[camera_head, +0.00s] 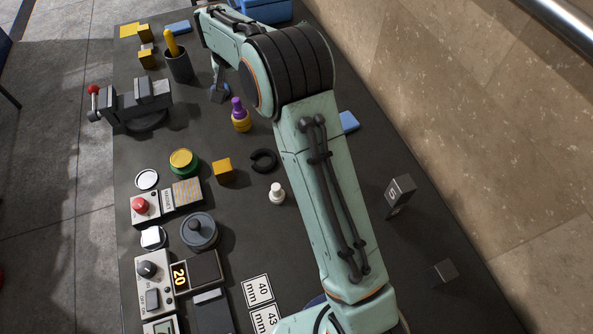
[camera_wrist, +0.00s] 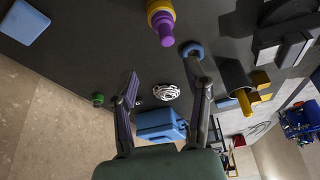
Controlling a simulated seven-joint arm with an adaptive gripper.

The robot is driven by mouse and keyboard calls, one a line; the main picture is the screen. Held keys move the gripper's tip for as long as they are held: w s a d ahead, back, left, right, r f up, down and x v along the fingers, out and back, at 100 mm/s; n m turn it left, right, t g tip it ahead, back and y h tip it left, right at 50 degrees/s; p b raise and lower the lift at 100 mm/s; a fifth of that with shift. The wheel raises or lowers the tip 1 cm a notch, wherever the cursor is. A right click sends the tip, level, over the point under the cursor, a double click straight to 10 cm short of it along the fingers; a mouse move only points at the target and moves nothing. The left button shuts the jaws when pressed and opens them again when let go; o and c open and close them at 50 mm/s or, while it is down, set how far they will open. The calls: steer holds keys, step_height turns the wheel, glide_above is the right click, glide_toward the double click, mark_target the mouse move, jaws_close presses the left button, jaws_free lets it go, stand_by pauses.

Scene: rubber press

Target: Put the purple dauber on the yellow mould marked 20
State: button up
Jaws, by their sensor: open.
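The purple dauber (camera_head: 237,106) stands upright on a yellow round piece (camera_head: 241,125), with purple also showing at that piece's level. I cannot read a number on the yellow piece. In the wrist view the purple dauber (camera_wrist: 165,28) and the yellow piece (camera_wrist: 158,7) are at the top edge, beyond my fingertips. My gripper (camera_head: 218,92) is partly hidden by my arm, just to the left of and behind the dauber. In the wrist view my gripper (camera_wrist: 162,65) has its fingers wide apart with nothing held between them.
Another yellow round piece (camera_head: 182,159) sits on a green base. A pencil cup (camera_head: 179,66) and a grey vise (camera_head: 138,105) stand left of my gripper. An orange block (camera_head: 223,169), a black open ring (camera_head: 263,161) and a white dauber (camera_head: 277,194) stand nearer the front.

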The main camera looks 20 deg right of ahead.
steer(key=s+d+r+n+g, duration=0.1)
steer(key=s+r, duration=0.3)
steer(key=s, duration=0.7)
steer(key=s+d+r+n+g, duration=0.1)
steer(key=s+r, duration=0.3)
steer(key=s, duration=0.7)
steer(key=s+f+g+y, duration=0.1)
steer(key=s+f+g, duration=0.1)
steer(key=s, duration=1.6)
steer(key=shift+s+f+n+g, duration=0.25)
steer(key=shift+f+n+g, duration=0.05)
steer(key=shift+f+n, duration=0.1)
